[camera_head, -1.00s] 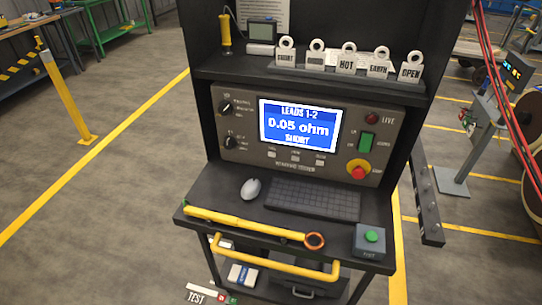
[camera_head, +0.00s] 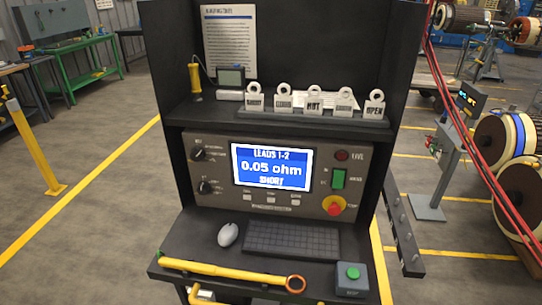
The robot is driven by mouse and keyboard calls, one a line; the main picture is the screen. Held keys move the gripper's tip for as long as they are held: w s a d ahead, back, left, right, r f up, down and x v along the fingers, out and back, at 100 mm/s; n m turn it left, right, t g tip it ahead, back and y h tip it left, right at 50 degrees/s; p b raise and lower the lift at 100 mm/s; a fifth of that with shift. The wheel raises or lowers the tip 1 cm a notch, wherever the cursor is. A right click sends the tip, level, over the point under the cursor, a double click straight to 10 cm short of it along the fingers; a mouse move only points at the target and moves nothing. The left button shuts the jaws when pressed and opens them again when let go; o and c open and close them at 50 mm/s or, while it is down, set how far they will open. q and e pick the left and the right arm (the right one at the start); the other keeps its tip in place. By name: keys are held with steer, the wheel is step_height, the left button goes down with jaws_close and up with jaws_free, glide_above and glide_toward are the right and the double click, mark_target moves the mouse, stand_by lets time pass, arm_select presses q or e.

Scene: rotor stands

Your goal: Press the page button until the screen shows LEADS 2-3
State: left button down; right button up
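The screen (camera_head: 271,168) on the tester panel (camera_head: 222,152) reads LEADS 1-2, 0.05 ohm, SHORT. A row of small light buttons (camera_head: 271,200) sits just below the screen; their labels are too small to read, so I cannot tell which is the page button. Two black knobs (camera_head: 205,187) are left of the screen. A green switch (camera_head: 338,179) and a red stop button on a yellow base (camera_head: 333,205) are to its right. Neither of my grippers is in view.
Tags (camera_head: 314,101) stand on the upper shelf. Red cables (camera_head: 470,145) hang at right. A yellow post (camera_head: 35,150) stands left.

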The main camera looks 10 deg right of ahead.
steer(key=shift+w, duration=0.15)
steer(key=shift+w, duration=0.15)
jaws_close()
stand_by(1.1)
